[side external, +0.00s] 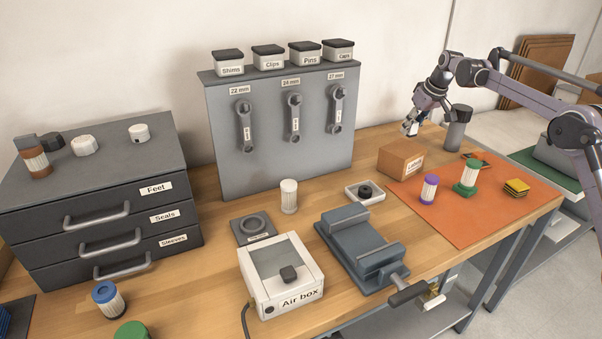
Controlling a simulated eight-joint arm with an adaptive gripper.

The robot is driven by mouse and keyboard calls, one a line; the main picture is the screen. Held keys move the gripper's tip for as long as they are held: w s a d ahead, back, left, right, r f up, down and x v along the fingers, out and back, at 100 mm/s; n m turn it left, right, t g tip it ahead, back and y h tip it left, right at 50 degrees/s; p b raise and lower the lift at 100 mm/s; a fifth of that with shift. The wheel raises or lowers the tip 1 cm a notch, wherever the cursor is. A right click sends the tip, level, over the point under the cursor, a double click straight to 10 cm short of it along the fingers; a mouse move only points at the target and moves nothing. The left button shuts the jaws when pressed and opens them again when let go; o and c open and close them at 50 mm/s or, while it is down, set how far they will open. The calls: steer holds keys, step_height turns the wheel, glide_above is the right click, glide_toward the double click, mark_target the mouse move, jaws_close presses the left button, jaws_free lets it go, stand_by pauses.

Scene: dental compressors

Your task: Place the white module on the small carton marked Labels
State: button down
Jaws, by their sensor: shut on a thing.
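My gripper (412,121) is at the upper right, pointing down, above the back of the small carton. It is shut on a small white thing, which I take to be the white module (409,128); the fingers hide much of it. The small brown carton marked Labels (397,162) sits on the wooden bench at the orange mat's back left corner. The held module appears above and behind the carton top, apart from it. The exact gap cannot be told from this view.
A dark grey cylinder (457,131) stands right of my gripper. The orange mat (465,222) holds a purple-topped cartridge (429,190), a green-based cartridge (467,177) and a yellow-black block (516,188). A white tray (371,197) and grey vise (357,245) are nearer the front.

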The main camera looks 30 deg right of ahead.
mark_target(408, 135)
steer(key=shift+w+a+f, duration=0.25)
steer(key=shift+f, duration=1.95)
steer(key=shift+f, duration=0.1)
steer(key=c, duration=1.1)
jaws_free()
steer(key=shift+o, duration=0.2)
